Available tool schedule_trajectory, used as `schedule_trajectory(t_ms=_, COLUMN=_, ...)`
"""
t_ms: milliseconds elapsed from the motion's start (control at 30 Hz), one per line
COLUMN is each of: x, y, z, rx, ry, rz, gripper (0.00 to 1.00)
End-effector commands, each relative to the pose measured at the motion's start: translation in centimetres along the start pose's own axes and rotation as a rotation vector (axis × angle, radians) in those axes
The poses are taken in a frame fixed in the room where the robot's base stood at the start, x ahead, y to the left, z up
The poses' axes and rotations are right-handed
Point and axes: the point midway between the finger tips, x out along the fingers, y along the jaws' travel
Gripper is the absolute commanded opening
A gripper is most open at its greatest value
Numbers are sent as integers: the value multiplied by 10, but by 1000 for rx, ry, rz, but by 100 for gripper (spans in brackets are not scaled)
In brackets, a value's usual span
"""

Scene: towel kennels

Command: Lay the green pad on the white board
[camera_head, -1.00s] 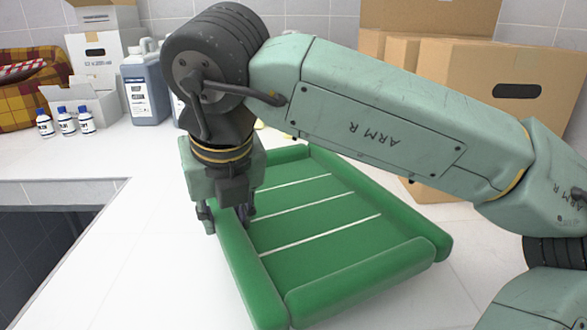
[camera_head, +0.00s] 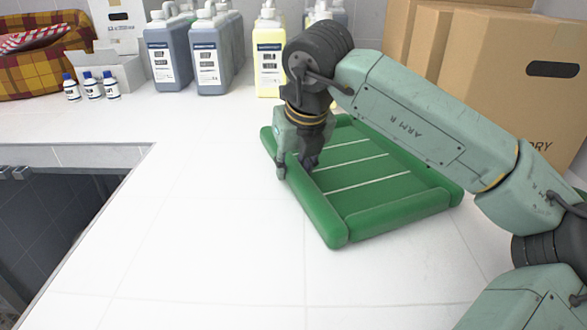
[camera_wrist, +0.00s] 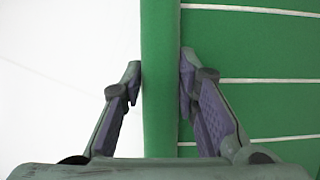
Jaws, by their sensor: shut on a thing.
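The green pad (camera_head: 375,175) has a flat middle with thin pale stripes and padded rims on its sides. It lies level over the white counter; I cannot tell whether it touches it. My gripper (camera_head: 298,172) points down at the pad's left rim. In the wrist view, the two fingers of my gripper (camera_wrist: 160,90) stand on either side of that rim (camera_wrist: 160,100), shut on it. The white outer side is left of the rim and the striped middle right of it. I cannot make out a separate white board against the white counter.
A dark recess (camera_head: 60,220) with a raised edge is at the left. Jugs (camera_head: 210,50), small bottles (camera_head: 92,88) and a plaid basket (camera_head: 45,55) stand at the back. Cardboard boxes (camera_head: 500,90) stand close behind the pad at right. The counter (camera_head: 200,240) in front is clear.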

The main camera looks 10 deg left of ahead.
Motion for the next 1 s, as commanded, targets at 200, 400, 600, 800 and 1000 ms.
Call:
schedule_trajectory(t_ms=200, x=-1, y=0, z=0, rx=0, ry=-2, rz=0, gripper=0)
schedule_trajectory(t_ms=400, x=1, y=0, z=0, rx=1, ry=-1, rz=0, gripper=34)
schedule_trajectory(t_ms=600, x=1, y=0, z=0, rx=0, ry=-1, rz=0, gripper=47)
schedule_trajectory(t_ms=800, x=1, y=0, z=0, rx=0, ry=-1, rz=0, gripper=48)
schedule_trajectory(t_ms=1000, x=-4, y=0, z=0, rx=1, ry=-2, rz=-1, gripper=48)
